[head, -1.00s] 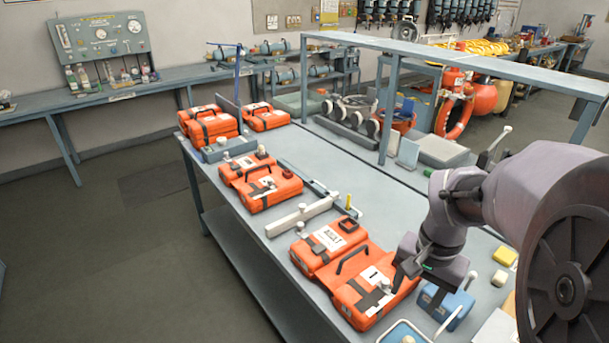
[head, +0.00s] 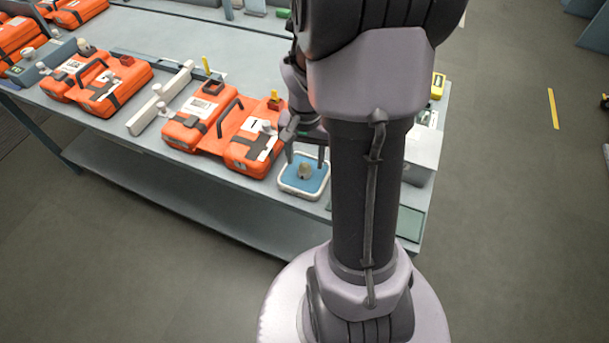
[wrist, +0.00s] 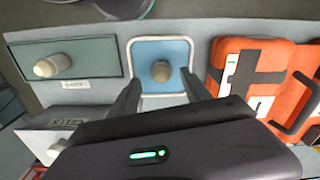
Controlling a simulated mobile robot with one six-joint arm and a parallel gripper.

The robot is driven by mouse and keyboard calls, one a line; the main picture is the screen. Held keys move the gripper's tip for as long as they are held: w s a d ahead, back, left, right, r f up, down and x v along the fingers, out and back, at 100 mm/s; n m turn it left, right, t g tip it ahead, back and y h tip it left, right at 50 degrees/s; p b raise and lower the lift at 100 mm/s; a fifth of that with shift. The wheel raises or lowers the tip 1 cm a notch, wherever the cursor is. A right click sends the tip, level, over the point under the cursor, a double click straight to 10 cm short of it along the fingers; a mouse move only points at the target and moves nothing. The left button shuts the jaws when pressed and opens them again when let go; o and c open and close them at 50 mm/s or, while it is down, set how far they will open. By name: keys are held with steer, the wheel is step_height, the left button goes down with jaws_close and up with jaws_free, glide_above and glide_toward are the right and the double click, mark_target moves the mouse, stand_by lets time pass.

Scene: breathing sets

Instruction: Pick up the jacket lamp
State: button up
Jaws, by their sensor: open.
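In the wrist view the piece (wrist: 161,71) stands near the middle of the tray (wrist: 177,49). My gripper (head: 306,157) is open above the tray. In the wrist view its fingers (wrist: 161,78) reach down on either side of the piece, with nothing held. I cannot tell whether they touch it. A similar beige piece (wrist: 50,66) lies on a green mat (wrist: 97,52) at the left.
Orange cases (head: 245,138) stand close to the left of the tray. A grey-white rail (head: 160,98) and further orange cases (head: 100,83) are farther left. A yellow item (head: 438,85) is at the right. My arm hides part of the table.

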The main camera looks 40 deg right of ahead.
mark_target(305, 165)
step_height(305, 165, down, 4)
steer(key=shift+a+r+b, duration=0.1)
steer(key=shift+r+b, duration=0.05)
steer(key=shift+b, duration=0.5)
steer(key=shift+r, duration=0.2)
jaws_close()
